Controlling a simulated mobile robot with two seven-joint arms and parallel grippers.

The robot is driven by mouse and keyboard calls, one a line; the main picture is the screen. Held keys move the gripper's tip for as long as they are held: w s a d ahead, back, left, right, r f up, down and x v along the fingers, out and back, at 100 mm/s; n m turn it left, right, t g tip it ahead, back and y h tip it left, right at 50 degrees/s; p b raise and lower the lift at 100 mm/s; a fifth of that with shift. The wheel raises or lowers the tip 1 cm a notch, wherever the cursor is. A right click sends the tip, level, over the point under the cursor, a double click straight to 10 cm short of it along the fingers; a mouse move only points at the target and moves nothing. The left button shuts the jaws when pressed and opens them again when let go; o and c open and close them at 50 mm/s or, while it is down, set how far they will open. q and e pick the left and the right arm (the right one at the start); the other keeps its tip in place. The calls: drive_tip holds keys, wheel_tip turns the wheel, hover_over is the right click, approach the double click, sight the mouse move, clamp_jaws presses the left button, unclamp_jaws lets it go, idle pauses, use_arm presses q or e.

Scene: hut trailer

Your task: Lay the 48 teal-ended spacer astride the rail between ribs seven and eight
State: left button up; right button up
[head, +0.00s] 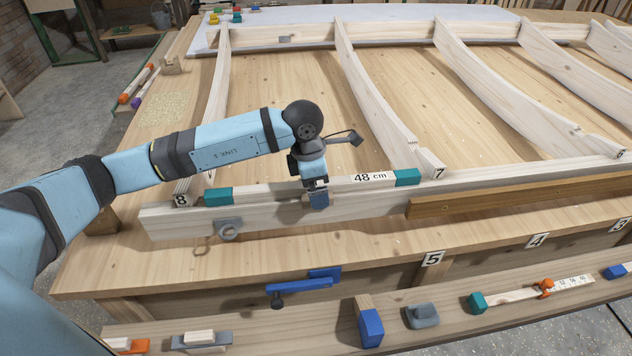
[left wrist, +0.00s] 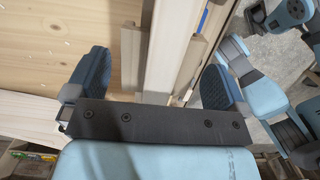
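The teal-ended spacer (head: 372,178), marked 48 cm, lies lengthwise along the top of the pale rail (head: 270,217) in the head view. Its left teal end is close to the rib eight label (head: 181,200), its right teal end close to the rib seven label (head: 439,172). My left gripper (head: 318,193) points down over the spacer's middle, one blue finger showing on the near side. In the left wrist view the left gripper (left wrist: 155,82) has its fingers wide apart, with wooden lengths between them and gaps beside them. My right gripper is not seen.
A brown batten (head: 500,196) runs along the rail's front at right. A blue clamp (head: 303,287) is on the bench front. The lower shelf holds a blue-ended block (head: 371,328), a grey piece (head: 421,316) and another teal-ended stick (head: 510,296). Curved ribs stand behind the rail.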

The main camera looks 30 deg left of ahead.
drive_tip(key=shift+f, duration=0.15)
use_arm(q)
drive_tip(key=shift+a+r, duration=0.1)
drive_tip(key=shift+r, duration=0.35)
wheel_tip(320, 180, up, 13)
drive_tip(key=s+a+p, duration=0.1)
drive_tip(key=shift+s+a, duration=0.15)
drive_tip(key=shift+a, duration=0.1)
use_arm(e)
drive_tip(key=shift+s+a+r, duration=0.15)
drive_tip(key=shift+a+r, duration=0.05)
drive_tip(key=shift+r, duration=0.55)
use_arm(q)
drive_tip(key=shift+f, duration=0.15)
